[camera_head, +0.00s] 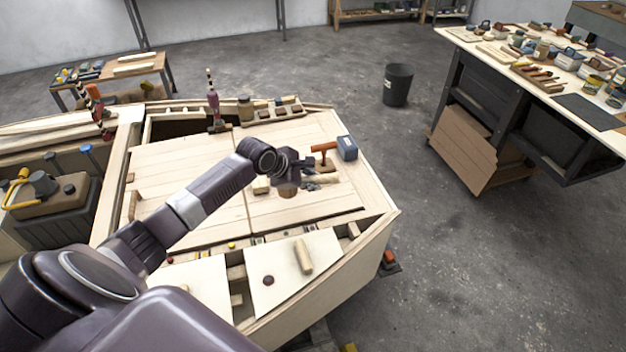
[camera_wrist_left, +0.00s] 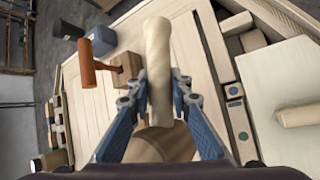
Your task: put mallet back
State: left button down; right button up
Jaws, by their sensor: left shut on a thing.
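My left gripper (camera_head: 302,181) is over the right part of the plywood deck (camera_head: 225,165). It is shut on a wooden mallet. In the left wrist view, the fingers (camera_wrist_left: 160,88) grip the pale round handle (camera_wrist_left: 159,50), which points away from the wrist. The wider brown wooden head (camera_wrist_left: 165,145) lies close to the wrist, partly hidden by the fingers. In the head view, the handle (camera_head: 326,178) points right and the head (camera_head: 287,193) shows below the gripper. My right gripper is not in view.
An orange-headed tool (camera_head: 324,147) with a brown block (camera_wrist_left: 127,66) and a blue-grey box (camera_head: 347,148) stand close beyond the gripper. A wooden rack (camera_head: 272,112) and a jar (camera_head: 245,108) are at the deck's far edge. A crowded workbench (camera_head: 535,75) stands right.

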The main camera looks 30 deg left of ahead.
pick_arm(q)
jog(key=shift+f+b, duration=0.75)
jog(key=shift+b, duration=0.2)
notch_tip(320, 180, down, 4)
jog(key=b, duration=0.4)
jog(key=shift+b, duration=0.4)
jog(key=shift+f, duration=0.8)
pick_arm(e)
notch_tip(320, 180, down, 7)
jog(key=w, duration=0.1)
pick_arm(q)
jog(key=shift+f, duration=0.2)
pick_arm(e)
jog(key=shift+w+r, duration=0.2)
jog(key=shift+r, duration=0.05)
pick_arm(q)
jog(key=c, duration=1.7)
grip_release()
jog(key=shift+s+d, duration=0.1)
jog(key=shift+f, duration=0.15)
jog(key=shift+s, duration=0.1)
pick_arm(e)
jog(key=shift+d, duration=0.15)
